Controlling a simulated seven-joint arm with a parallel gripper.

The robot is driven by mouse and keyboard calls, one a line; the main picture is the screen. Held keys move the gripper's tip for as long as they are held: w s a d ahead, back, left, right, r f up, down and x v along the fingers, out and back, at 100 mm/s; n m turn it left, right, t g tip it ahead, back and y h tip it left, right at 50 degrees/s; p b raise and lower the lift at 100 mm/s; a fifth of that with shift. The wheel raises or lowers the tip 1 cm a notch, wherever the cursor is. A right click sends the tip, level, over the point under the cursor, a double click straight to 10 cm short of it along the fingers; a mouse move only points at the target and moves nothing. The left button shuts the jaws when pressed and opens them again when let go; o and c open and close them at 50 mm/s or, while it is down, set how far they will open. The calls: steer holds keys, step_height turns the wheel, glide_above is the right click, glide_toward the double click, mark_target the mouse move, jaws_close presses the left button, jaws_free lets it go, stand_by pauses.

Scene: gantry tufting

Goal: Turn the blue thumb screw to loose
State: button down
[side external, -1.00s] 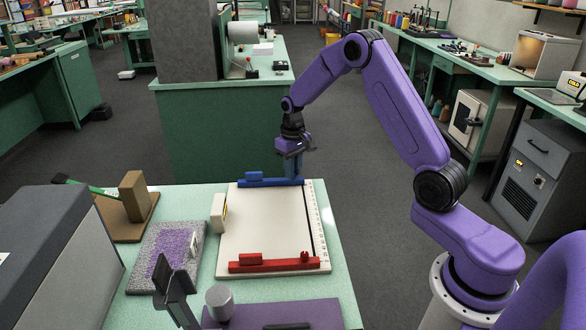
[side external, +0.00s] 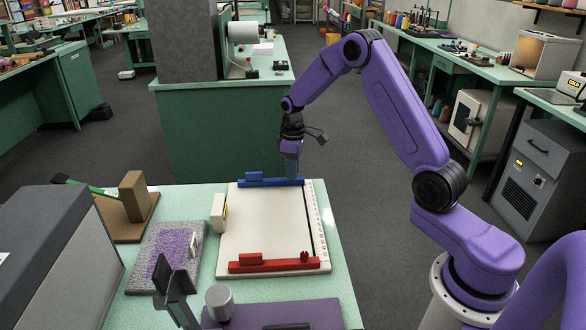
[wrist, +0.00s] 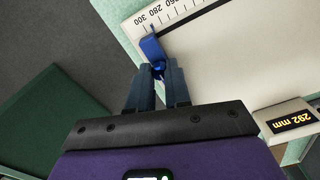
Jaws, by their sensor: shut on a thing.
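The blue thumb screw (wrist: 158,69) sits between my fingertips in the wrist view, mostly hidden by them. My gripper (side external: 292,172) points down at the right end of the blue bar (side external: 262,182). It also shows in the wrist view (wrist: 159,76), shut on the blue screw. The blue bar lies along the far edge of a white board (side external: 260,225) and shows in the wrist view (wrist: 152,48) just beyond the fingers. Whether the screw is tight or loose cannot be seen.
A red bar (side external: 275,263) with a red screw (side external: 304,257) lies along the board's near side. A display (wrist: 292,121) reading 292 mm stands at the board's edge. A scale runs along one side. Left are a purple-tufted grey pad (side external: 172,250) and a wooden block (side external: 134,196).

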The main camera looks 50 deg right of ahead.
steer(key=shift+w, duration=0.1)
stand_by(0.3)
steer(key=c, duration=1.1)
jaws_free()
steer(key=shift+o, duration=0.2)
steer(key=shift+r, duration=0.1)
step_height(320, 180, up, 17)
steer(key=shift+r, duration=0.15)
